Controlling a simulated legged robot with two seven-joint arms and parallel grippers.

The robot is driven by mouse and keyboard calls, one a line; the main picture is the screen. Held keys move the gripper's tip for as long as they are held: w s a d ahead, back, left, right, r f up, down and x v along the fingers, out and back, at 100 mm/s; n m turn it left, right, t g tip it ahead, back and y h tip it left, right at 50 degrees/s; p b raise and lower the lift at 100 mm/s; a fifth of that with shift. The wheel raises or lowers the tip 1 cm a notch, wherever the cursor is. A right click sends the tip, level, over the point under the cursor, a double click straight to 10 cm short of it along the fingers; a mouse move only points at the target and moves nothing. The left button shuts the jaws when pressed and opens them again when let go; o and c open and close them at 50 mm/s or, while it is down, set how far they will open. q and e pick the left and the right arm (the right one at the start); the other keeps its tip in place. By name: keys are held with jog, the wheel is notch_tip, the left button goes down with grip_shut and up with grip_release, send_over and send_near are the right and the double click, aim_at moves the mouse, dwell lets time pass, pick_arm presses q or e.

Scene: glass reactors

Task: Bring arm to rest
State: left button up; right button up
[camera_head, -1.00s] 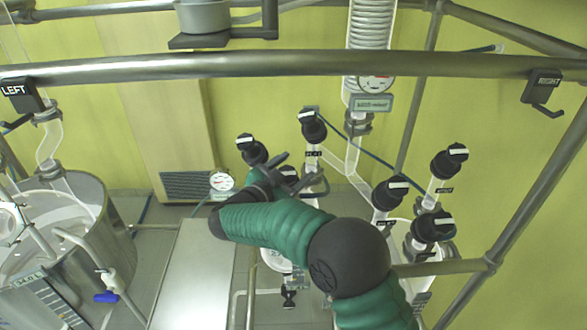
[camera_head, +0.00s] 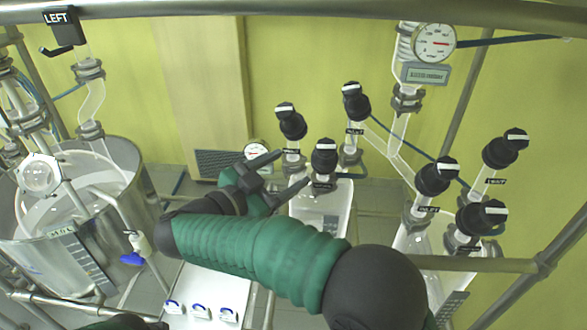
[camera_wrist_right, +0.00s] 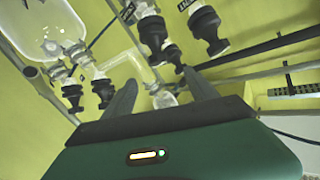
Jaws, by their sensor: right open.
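My right arm, in a green ribbed sleeve with black joints, comes in from the lower right of the head view. Its gripper (camera_head: 290,172) is open and empty, with its two dark fingers spread apart, in front of the black-capped valves. In the right wrist view the gripper (camera_wrist_right: 160,100) also shows two spread fingers with nothing held between them. Glass necks and black knobs lie beyond the fingertips. I cannot tell whether a finger touches the nearest black knob (camera_head: 324,156). A small dark piece at the bottom edge of the head view may be part of my left arm; its gripper does not show.
Several black-knobbed valves, including one at the right (camera_head: 482,217), stand around the arm. A steel vessel (camera_head: 122,215) is at the left. A steel rail (camera_head: 300,8) crosses the top, with a LEFT hook (camera_head: 62,28). A pale panel with blue-marked switches (camera_head: 205,285) lies below the forearm.

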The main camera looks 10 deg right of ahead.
jog(key=shift+d, duration=0.25)
jog(key=w+f+n+t+y+b, duration=0.4)
jog(key=w+f+n+t+y, duration=0.2)
jog(key=w+n+y, duration=0.3)
jog(key=s+d+f+n+g+y+b, duration=0.1)
jog(key=s+f+n+g+y, duration=0.15)
jog(key=f, duration=0.45)
jog(key=s+f+n+g+y+b, duration=0.1)
jog(key=s+f+n+g+y, duration=0.2)
jog(key=f, duration=0.4)
jog(key=s+d+f+g, duration=0.2)
jog(key=s+f, duration=0.3)
jog(key=s, duration=0.3)
jog(key=s+d+f+g+b, duration=0.1)
jog(key=s+d+f+g, duration=0.2)
jog(key=s+d+f, duration=0.2)
jog(key=s+d+f+g+h, duration=0.1)
jog(key=s+d+f+g, duration=0.2)
jog(key=s, duration=0.9)
notch_tip(320, 180, down, 3)
jog(key=shift+d+f+b, duration=0.15)
jog(key=shift+d+b, duration=0.1)
jog(key=shift+b, duration=0.15)
